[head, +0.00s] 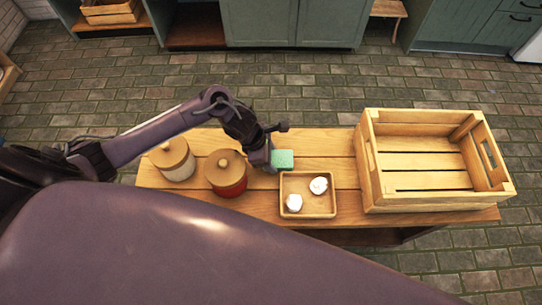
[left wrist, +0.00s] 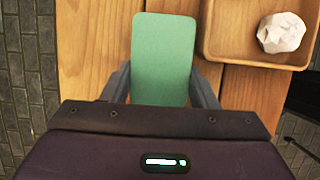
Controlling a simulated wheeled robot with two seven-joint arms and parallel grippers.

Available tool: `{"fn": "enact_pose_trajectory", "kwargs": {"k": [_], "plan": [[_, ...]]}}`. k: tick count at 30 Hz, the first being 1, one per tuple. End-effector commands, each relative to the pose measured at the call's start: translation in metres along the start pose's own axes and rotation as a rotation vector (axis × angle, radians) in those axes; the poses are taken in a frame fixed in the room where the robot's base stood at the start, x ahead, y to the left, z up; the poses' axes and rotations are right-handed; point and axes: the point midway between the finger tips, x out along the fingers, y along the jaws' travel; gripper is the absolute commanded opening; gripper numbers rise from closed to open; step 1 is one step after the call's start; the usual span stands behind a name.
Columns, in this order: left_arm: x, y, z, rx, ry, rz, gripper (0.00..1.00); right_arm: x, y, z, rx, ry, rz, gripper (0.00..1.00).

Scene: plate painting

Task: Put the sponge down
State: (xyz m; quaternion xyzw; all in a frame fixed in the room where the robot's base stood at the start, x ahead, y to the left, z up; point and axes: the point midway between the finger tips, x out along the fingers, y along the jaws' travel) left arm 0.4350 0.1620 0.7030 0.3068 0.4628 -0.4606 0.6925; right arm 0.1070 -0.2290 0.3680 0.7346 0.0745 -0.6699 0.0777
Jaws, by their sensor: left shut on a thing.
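I cannot tell whether the sponge touches the table. My right gripper is not in view.
A small tray (head: 308,213) with two crumpled white lumps (head: 318,186) is just in front of the sponge. A large wooden crate (head: 372,165) stands at right. A red jar (head: 226,178) and a white jar (head: 173,165), both lidded, stand at left. Table between sponge and crate is clear.

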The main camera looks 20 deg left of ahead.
Motion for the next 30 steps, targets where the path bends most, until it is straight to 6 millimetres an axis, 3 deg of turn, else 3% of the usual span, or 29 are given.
{"fn": "enact_pose_trajectory", "kwargs": {"k": [12,13,17,26,30], "plan": [[0.007,0.0,-0.003,0.002,0.0,0.002,0.35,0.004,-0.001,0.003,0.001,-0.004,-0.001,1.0],[0.005,0.0,-0.002,0.002,0.0,0.001,0.57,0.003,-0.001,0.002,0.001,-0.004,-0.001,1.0],[0.005,0.0,-0.002,0.001,0.0,0.001,0.74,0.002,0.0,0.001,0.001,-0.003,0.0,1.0],[0.004,0.0,-0.002,0.001,0.0,0.001,0.75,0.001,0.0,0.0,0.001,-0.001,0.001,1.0],[-0.006,0.002,-0.002,0.002,0.0,0.004,0.75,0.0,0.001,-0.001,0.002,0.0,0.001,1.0]]}}
